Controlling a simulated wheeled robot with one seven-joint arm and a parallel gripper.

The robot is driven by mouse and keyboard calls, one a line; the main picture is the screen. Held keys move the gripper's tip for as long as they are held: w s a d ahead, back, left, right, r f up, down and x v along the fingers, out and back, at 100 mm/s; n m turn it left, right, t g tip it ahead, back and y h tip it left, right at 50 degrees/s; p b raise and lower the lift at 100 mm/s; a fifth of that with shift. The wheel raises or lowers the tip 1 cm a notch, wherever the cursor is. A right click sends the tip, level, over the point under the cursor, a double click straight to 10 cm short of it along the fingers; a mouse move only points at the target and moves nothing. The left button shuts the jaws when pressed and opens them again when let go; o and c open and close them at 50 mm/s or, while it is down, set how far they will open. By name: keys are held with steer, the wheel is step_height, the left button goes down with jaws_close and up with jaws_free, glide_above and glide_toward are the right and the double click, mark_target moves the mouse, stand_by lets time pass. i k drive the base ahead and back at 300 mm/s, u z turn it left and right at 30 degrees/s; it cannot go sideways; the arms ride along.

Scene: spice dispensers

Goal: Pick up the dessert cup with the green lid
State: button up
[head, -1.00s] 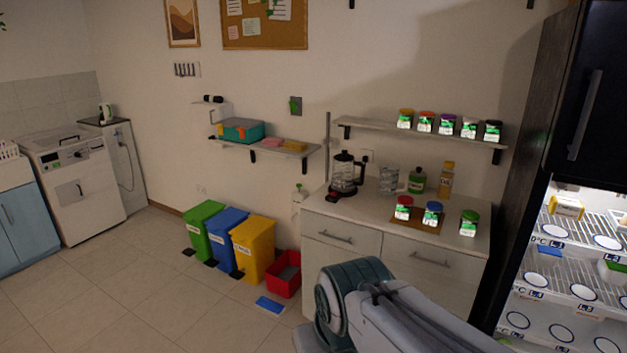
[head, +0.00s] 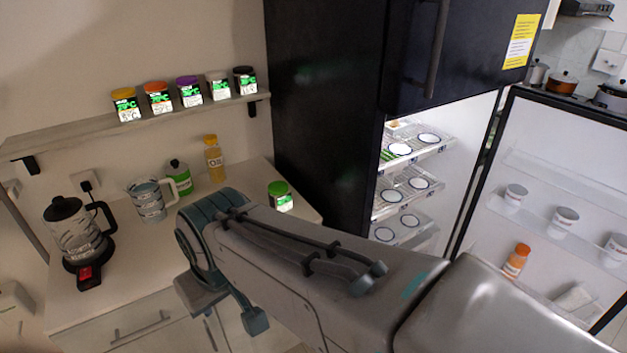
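The dessert cup with the green lid (head: 282,203) stands upright on the light counter, near its right end. It is a small clear jar with a green and white label. My arm crosses the picture in front of the counter, just below the cup in the picture. It hides the counter's front part, where the red-lidded and blue-lidded cups stood before. I cannot make out my gripper's fingers.
Several lidded jars, one of them purple-lidded (head: 189,91), line the wall shelf (head: 60,138). A kettle (head: 79,236), a measuring jug (head: 151,200), a green bottle (head: 180,178) and an oil bottle (head: 214,160) stand on the counter. The black fridge (head: 322,100) has an open door (head: 560,170).

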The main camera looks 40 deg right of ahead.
mark_target(276, 189)
steer(key=z, duration=0.85)
steer(key=i, duration=0.8)
steer(key=z, duration=1.1)
steer(key=i, duration=0.25)
steer(key=z, duration=0.1)
